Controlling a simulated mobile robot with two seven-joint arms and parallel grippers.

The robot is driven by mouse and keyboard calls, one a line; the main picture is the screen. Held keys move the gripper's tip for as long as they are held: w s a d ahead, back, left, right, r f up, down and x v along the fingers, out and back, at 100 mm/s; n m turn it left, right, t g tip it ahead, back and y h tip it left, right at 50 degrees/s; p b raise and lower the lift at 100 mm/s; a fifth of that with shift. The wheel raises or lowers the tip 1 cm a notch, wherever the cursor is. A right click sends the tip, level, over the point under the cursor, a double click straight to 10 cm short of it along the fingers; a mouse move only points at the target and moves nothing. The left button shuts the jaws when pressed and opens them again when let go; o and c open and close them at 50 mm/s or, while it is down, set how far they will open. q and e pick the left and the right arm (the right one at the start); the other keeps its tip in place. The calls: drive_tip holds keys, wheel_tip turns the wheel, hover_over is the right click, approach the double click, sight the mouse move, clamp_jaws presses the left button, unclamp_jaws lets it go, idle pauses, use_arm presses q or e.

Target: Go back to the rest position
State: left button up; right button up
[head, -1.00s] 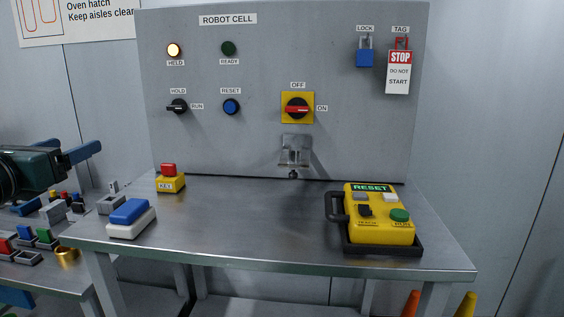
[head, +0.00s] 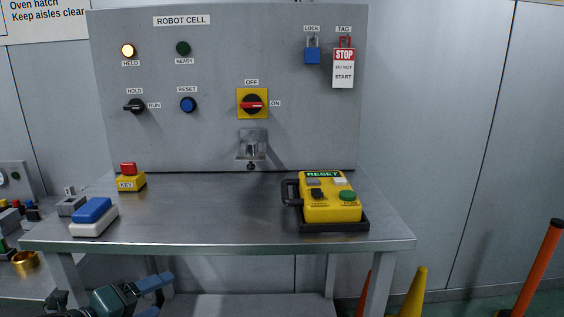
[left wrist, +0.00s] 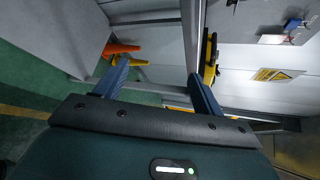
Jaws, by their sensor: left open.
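My left gripper (head: 150,290) is low at the bottom left of the head view, below the front edge of the steel table (head: 200,243). In the left wrist view its two blue fingers (left wrist: 158,85) stand apart with nothing between them. The gripper is open and empty, clear of the table. My right gripper does not show in either view.
A grey panel (head: 215,140) labelled ROBOT CELL stands behind the table. On the table are a yellow RESET pendant (head: 330,205), a yellow key box (head: 131,182) and a blue-and-white block (head: 94,217). Cones (head: 415,292) and an orange post (head: 538,268) stand at right.

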use_arm(q)
drive_tip(key=s+d+f+n+y, duration=0.1)
drive_tip(key=s+d+f+n, duration=0.55)
drive_tip(key=n, duration=0.65)
drive_tip(key=s+d+f+n+y, duration=0.1)
drive_tip(key=s+d+f+n, duration=0.55)
drive_tip(key=n, duration=0.55)
drive_tip(key=r+g+p, duration=0.1)
drive_tip(key=p, duration=0.4)
drive_tip(key=a+r+p, duration=0.1)
drive_tip(key=p, duration=0.4)
drive_tip(key=s+r+m+g+p, duration=0.1)
drive_tip(key=r+p, duration=0.1)
drive_tip(key=p, duration=0.4)
drive_tip(key=shift+a+g, duration=0.2)
drive_tip(key=shift+g, duration=0.1)
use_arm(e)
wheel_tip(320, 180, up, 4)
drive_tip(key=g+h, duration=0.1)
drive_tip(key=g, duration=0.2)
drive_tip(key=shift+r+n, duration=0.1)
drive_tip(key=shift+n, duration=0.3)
use_arm(q)
drive_tip(key=shift+f, duration=0.2)
